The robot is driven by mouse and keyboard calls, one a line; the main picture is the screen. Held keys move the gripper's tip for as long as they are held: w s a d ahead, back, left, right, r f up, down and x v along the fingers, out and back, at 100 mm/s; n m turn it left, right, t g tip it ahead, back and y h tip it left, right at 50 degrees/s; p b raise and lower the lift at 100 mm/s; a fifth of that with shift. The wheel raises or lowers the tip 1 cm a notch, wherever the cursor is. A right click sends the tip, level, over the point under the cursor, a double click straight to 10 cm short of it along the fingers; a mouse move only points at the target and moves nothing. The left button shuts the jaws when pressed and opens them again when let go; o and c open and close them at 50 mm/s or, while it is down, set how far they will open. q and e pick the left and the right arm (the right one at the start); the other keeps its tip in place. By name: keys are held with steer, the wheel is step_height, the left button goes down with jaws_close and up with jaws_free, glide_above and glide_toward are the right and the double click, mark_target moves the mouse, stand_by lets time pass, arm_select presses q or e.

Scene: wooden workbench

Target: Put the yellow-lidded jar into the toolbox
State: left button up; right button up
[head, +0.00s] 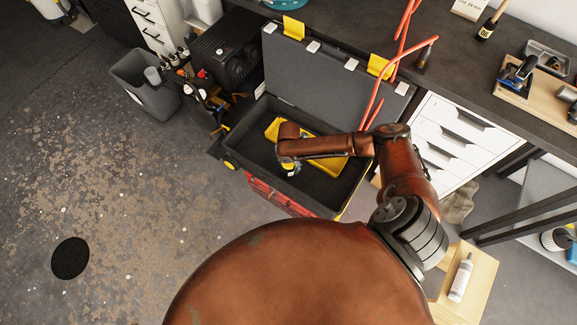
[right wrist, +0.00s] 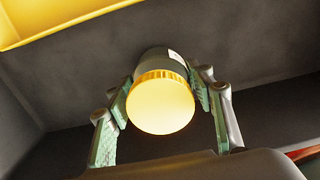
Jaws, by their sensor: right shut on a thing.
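The jar (right wrist: 160,62) has a round yellow lid facing the right wrist camera and a greyish body with a pale label. My right gripper (right wrist: 160,98) is shut on it, with a green-padded finger on each side. In the head view, my right arm reaches over the open toolbox (head: 272,196), which has a red front, dark interior and raised grey lid. The right gripper (head: 288,166) is inside the toolbox outline, left of middle, and mostly hides the jar. I cannot tell whether the jar touches the toolbox floor. My left gripper is out of view.
A yellow tray (head: 332,169) lies in the toolbox beside and behind the gripper; it also shows in the right wrist view (right wrist: 50,15). Red cables (head: 372,100) hang by the lid. A grey bin (head: 145,85) stands at left. A white bottle (head: 461,277) is at lower right.

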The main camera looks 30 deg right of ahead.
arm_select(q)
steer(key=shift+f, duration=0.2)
arm_select(e)
steer(key=shift+f, duration=0.55)
steer(key=shift+f, duration=0.1)
steer(key=o, duration=1.6)
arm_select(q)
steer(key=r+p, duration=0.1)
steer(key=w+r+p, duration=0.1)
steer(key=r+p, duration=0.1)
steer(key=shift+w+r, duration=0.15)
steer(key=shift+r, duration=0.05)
arm_select(e)
step_height(320, 180, up, 12)
steer(key=shift+r, duration=0.1)
